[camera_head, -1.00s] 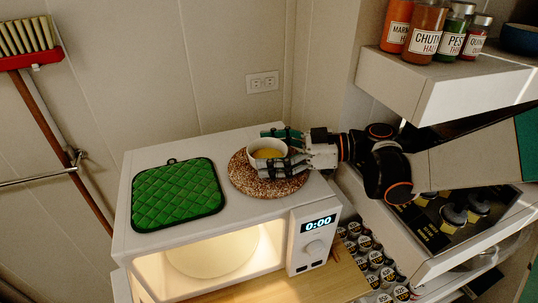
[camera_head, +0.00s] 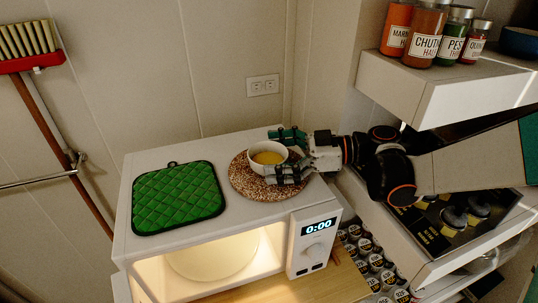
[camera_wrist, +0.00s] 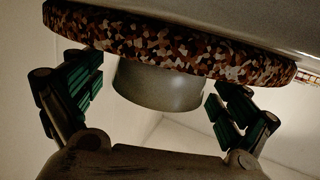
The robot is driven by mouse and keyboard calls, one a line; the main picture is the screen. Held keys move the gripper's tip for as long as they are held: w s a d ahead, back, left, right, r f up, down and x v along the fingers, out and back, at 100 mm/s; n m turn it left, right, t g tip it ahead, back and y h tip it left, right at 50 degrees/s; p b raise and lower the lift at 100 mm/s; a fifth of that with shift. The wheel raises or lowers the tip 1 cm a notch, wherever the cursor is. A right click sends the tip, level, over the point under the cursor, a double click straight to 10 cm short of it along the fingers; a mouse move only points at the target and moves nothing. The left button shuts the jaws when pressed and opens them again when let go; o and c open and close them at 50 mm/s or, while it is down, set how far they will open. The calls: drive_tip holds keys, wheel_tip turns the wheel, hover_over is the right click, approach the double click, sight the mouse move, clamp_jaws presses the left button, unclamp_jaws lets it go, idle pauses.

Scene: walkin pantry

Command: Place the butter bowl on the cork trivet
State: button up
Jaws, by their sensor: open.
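The white butter bowl (camera_head: 268,156) with yellow contents sits upright on the round speckled cork trivet (camera_head: 245,186), on top of the microwave. My gripper (camera_head: 280,156) comes in from the right and is open, with one finger on the far side of the bowl and one on the near side. The wrist view appears upside down: the bowl (camera_wrist: 160,88) shows between the two spread fingers (camera_wrist: 152,105), with gaps on both sides, against the trivet (camera_wrist: 165,42).
A green quilted pot holder (camera_head: 178,197) lies left of the trivet on the microwave (camera_head: 140,243). Shelves (camera_head: 455,95) with spice jars (camera_head: 428,35) stand close to my arm on the right.

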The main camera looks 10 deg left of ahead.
drive_tip(key=v, duration=1.1)
drive_tip(key=shift+d, duration=0.15)
